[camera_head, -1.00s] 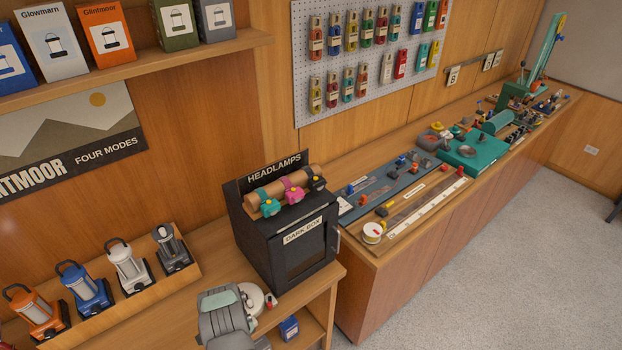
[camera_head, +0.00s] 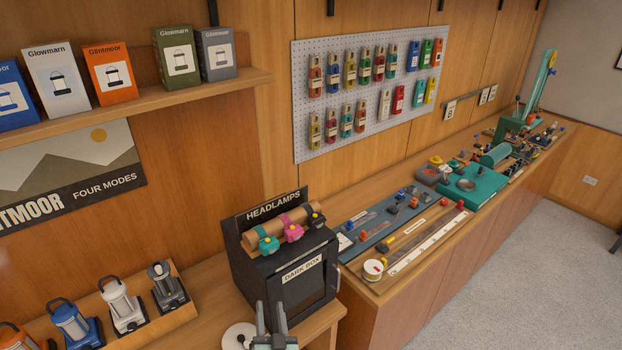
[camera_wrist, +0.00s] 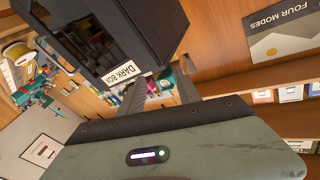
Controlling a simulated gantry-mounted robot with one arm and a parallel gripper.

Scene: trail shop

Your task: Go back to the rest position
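My gripper (camera_head: 271,310) is at the bottom edge of the head view, in front of the black dark box (camera_head: 283,262). Its two grey fingers point up and stand apart, with nothing seen between them. The wrist view also shows the gripper (camera_wrist: 160,82) with its fingers spread and empty. The dark box (camera_wrist: 100,40) fills the upper left there. In the head view, a round white disc (camera_head: 238,336) lies on the counter left of the gripper, partly cut off by the frame edge.
Several lanterns (camera_head: 122,305) stand in a wooden tray at lower left. Headlamps (camera_head: 292,232) sit on a roll atop the dark box. A long workbench (camera_head: 400,268) with tools runs to the right. A shelf of boxes (camera_head: 112,72) and a pegboard (camera_head: 300,100) are on the wall. Floor at right is clear.

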